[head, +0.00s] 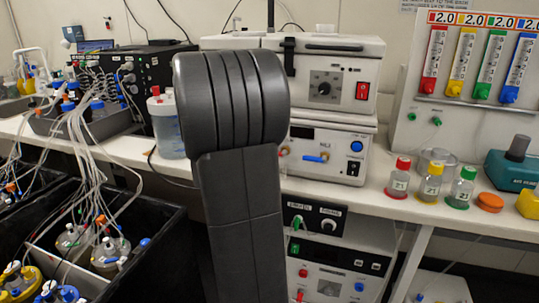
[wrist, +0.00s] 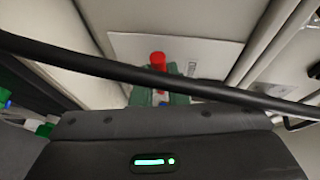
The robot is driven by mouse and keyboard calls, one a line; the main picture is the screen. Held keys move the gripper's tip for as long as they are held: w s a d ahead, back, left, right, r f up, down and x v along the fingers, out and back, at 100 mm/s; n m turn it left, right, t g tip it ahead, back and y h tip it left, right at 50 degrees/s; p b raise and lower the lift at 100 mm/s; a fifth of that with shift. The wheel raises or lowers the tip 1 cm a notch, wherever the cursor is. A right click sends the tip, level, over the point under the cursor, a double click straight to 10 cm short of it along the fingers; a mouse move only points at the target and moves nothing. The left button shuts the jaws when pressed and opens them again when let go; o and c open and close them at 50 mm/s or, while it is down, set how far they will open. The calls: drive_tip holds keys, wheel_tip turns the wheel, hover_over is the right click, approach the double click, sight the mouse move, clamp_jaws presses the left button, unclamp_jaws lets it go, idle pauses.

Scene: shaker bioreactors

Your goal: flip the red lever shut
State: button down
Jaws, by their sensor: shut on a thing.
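In the wrist view, a red lever (wrist: 158,62) with a rounded red end stands out in front of a pale panel. My gripper (wrist: 160,97) is just below it, with green finger parts on both sides of the lever's pale lower part. The gripper is shut on the lever; the exact contact is partly hidden by a black bar and the gripper's dark body. In the head view, a bit of red (head: 284,151) shows at the edge of my grey arm, beside a blue lever (head: 317,157). My gripper is hidden there, and I cannot tell whether this red is the same lever.
A black bar (wrist: 90,62) crosses the wrist view close to the camera. In the head view, white instruments (head: 343,135) are stacked on the bench behind my arm. Capped bottles (head: 431,184) stand to the right. A dark bin (head: 165,250) with tubed vessels is at left.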

drive_tip(key=shift+m, duration=0.3)
drive_tip(key=shift+r, duration=0.1)
drive_tip(key=c, duration=1.4)
unclamp_jaws()
drive_tip(key=shift+c, duration=0.2)
drive_tip(key=v, duration=1.4)
drive_tip(key=shift+d+r, duration=0.1)
drive_tip(key=shift+d, duration=0.05)
